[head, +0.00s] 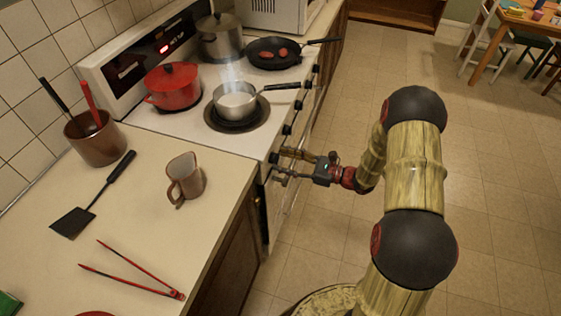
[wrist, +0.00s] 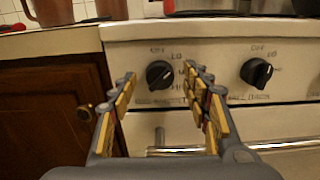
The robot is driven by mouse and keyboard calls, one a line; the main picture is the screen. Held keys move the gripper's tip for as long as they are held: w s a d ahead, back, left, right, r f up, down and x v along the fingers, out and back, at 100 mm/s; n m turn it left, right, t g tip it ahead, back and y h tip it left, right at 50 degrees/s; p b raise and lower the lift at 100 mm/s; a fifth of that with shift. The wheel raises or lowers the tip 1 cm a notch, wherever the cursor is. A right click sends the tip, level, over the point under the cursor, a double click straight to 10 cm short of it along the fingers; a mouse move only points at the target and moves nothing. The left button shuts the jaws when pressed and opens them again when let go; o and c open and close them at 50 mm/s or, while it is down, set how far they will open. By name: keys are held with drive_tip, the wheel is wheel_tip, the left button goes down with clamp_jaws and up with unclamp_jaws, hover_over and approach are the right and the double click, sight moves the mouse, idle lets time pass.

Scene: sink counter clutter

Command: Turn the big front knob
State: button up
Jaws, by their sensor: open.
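The white stove's front panel (wrist: 212,50) carries black round knobs with markings around them. In the wrist view, one black knob (wrist: 159,74) shows between my fingers, its pale pointer mark tilted. A second black knob (wrist: 257,72) of similar size is to the right. My gripper (wrist: 159,76) is open and empty, its two yellow-padded fingers on either side of the left knob's outline. Contact with it cannot be told. In the head view my gripper (head: 280,163) is at the stove's near front corner and partly hides the nearest knob (head: 273,158).
An oven handle (wrist: 230,148) runs below the knobs. A saucepan (head: 236,100) and a red pot (head: 172,87) stand on the stovetop (head: 195,120). A mug (head: 186,181), a spatula (head: 75,222) and red tongs (head: 130,270) lie on the counter.

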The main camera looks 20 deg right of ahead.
drive_tip(key=shift+w+a, duration=0.4)
drive_tip(key=shift+a, duration=0.15)
drive_tip(key=c, duration=0.3)
drive_tip(key=c, duration=0.8)
